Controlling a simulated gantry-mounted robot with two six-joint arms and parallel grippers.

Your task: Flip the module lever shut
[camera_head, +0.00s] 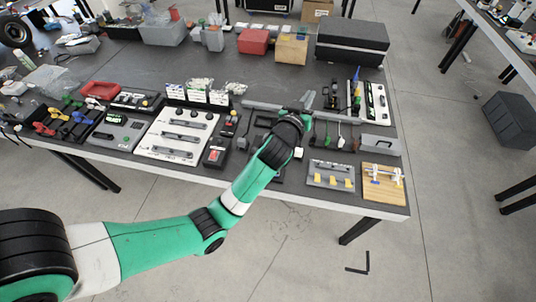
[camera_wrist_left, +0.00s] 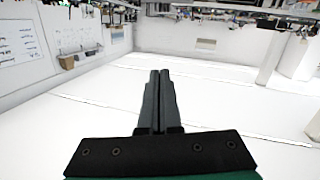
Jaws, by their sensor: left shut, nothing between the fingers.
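My left arm reaches over the table from the lower left, and its gripper (camera_head: 308,98) is above the right half of the table. In the left wrist view the two dark fingers (camera_wrist_left: 159,78) are together with nothing between them. I cannot tell which part is the module lever. Candidates near my gripper are a grey plate with yellow tabs (camera_head: 330,174), a wooden board with white and blue fittings (camera_head: 384,182) and a grey box with a handle (camera_head: 380,144). My forearm and wrist hide part of the table behind them. My right gripper is not in view.
A white panel with grey handles (camera_head: 178,134) and a dark box with a red switch (camera_head: 217,152) stand left of my wrist. Bins and a large dark case (camera_head: 352,42) line the back. The dark table (camera_head: 290,80) has clear room behind my gripper.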

